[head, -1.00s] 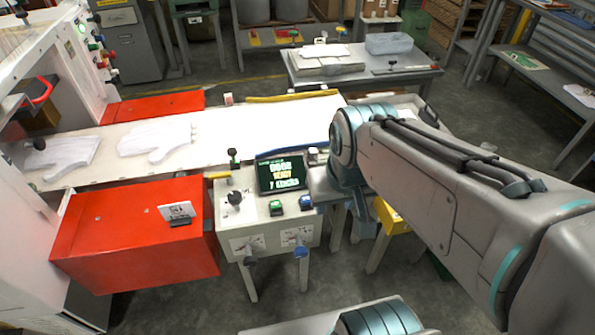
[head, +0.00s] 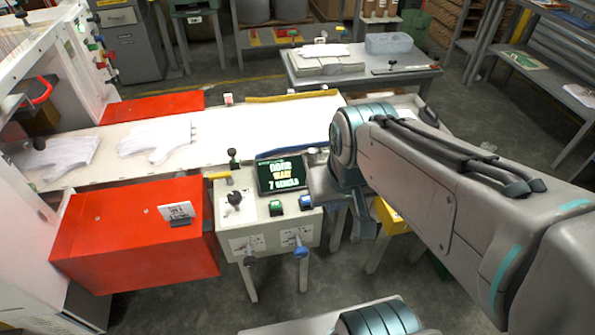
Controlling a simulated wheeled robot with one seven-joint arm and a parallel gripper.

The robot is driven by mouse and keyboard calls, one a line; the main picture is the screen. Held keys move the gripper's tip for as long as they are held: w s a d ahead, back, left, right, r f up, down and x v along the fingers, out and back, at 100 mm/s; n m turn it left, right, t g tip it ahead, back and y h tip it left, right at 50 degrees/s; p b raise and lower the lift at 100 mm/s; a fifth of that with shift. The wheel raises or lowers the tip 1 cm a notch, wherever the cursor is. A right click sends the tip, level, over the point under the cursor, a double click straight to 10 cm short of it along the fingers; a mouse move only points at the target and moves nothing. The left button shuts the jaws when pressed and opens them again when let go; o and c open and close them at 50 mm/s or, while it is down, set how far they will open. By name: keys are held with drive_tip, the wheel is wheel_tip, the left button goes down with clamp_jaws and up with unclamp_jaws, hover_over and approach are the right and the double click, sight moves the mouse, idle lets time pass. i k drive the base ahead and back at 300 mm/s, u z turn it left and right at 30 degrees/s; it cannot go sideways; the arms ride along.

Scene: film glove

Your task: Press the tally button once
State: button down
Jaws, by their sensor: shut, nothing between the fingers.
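A pale control console (head: 265,236) stands in the middle of the head view. On its top are a green button (head: 275,208) and a blue button (head: 306,202); I cannot tell by label which is the tally button. A dark screen (head: 281,174) with lit digits and text sits behind them. My gripper (head: 368,228) is shut and empty, hanging to the right of the console and apart from both buttons. The wrist hides part of the gripper and the console's right rear edge.
A black knob (head: 234,198) and a lever with a blue knob (head: 301,252) are on the console. A red box (head: 135,245) stands to the left. White gloves (head: 155,142) lie on the conveyor (head: 240,125) behind. A yellow bin (head: 393,216) is low on the right.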

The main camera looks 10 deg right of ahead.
sight(305, 199)
drive_tip(key=z, duration=2.55)
drive_tip(key=k, duration=0.6)
drive_tip(key=u, duration=1.4)
